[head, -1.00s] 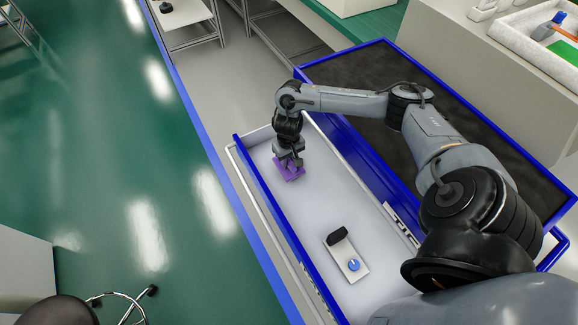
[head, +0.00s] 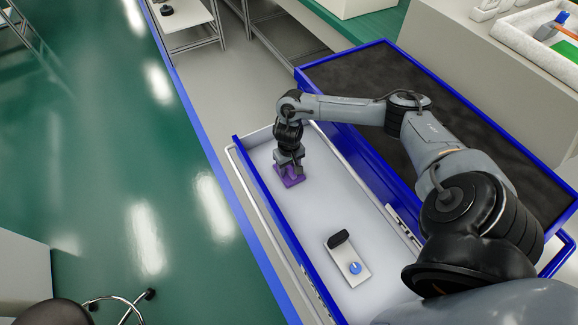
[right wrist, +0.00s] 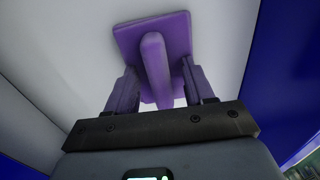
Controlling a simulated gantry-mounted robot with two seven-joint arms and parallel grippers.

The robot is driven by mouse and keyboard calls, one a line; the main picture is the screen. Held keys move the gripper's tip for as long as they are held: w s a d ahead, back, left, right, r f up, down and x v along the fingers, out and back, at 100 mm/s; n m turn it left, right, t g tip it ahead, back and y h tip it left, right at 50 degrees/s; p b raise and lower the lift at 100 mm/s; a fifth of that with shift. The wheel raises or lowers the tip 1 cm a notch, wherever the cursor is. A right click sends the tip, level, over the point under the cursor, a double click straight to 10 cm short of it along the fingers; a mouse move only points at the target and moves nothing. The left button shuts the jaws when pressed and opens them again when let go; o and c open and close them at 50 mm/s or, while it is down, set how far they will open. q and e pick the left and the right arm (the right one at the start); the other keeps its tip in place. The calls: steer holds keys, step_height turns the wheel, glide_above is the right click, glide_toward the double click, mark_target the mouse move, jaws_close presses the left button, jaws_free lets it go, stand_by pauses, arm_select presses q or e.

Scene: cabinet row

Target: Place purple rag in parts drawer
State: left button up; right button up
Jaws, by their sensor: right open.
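The purple rag (head: 291,181) lies on the white floor of the open drawer (head: 303,215), near its far end. It also shows in the right wrist view as a flat purple square with a raised ridge (right wrist: 153,60). My right gripper (head: 289,166) is inside the drawer, directly over the rag. In the right wrist view its two fingers (right wrist: 158,88) are apart, one on each side of the ridge, with gaps between. My left gripper is not in view.
A small white piece with a blue knob (head: 355,268) and a black block (head: 338,238) lie nearer in the drawer. The blue-rimmed cabinet top (head: 470,150) is at right. Blue drawer walls surround the rag. The drawer's middle is clear.

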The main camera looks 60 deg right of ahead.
mark_target(289, 167)
steer(key=shift+r, duration=0.1)
step_height(289, 167, up, 12)
steer(key=p, duration=0.6)
steer(key=shift+p, duration=0.4)
steer(key=shift+r, duration=0.1)
